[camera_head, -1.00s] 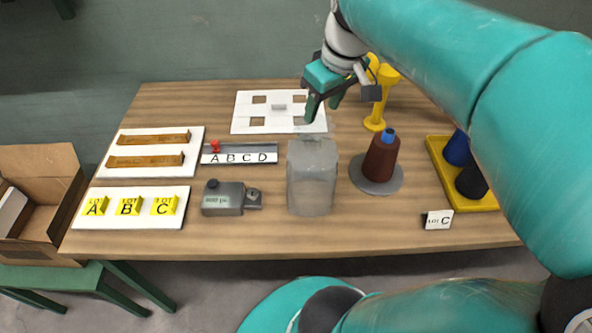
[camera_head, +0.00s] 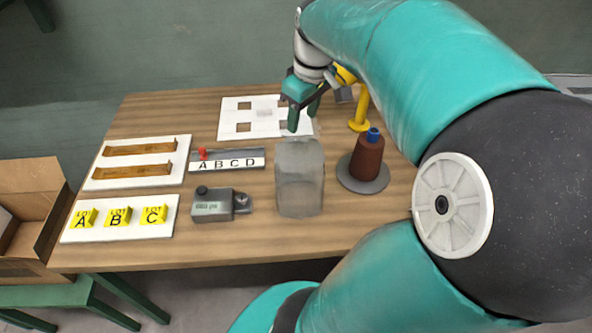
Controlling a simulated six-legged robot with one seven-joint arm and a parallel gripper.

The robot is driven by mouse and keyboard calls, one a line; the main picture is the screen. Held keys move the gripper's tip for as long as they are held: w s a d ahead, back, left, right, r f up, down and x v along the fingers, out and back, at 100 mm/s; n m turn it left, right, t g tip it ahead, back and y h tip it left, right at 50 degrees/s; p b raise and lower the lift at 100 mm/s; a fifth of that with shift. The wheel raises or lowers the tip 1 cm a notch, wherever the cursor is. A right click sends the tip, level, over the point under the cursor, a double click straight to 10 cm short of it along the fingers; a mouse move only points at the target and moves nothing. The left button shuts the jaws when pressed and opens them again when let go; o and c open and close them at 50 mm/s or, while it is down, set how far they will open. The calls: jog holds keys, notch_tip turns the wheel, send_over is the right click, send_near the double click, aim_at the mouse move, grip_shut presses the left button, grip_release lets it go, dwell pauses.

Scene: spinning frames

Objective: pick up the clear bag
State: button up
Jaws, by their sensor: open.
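The clear bag (camera_head: 300,184) stands upright near the middle front of the table, grey and see-through, with a narrower top edge. My gripper (camera_head: 302,122) is just behind and above the bag's top in the picture, with its green fingers pointing down. The fingers are apart and nothing shows between them. I cannot tell how high the fingertips are above the table. My arm comes in from the right and covers the table's right side.
A brown cone spool (camera_head: 367,160) on a grey disc stands close right of the bag. A grey device (camera_head: 213,206) sits to its left, and an ABCD strip (camera_head: 228,160) lies behind that. A yellow stand (camera_head: 360,110) is back right.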

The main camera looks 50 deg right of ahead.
aim_at(300, 142)
notch_tip(300, 142, down, 3)
jog(key=shift+d, duration=0.1)
jog(key=shift+w+f, duration=0.25)
jog(key=shift+f, duration=1.25)
jog(key=shift+w+f, duration=0.2)
jog(key=shift+f, duration=1.3)
grip_shut()
jog(key=shift+r, duration=0.1)
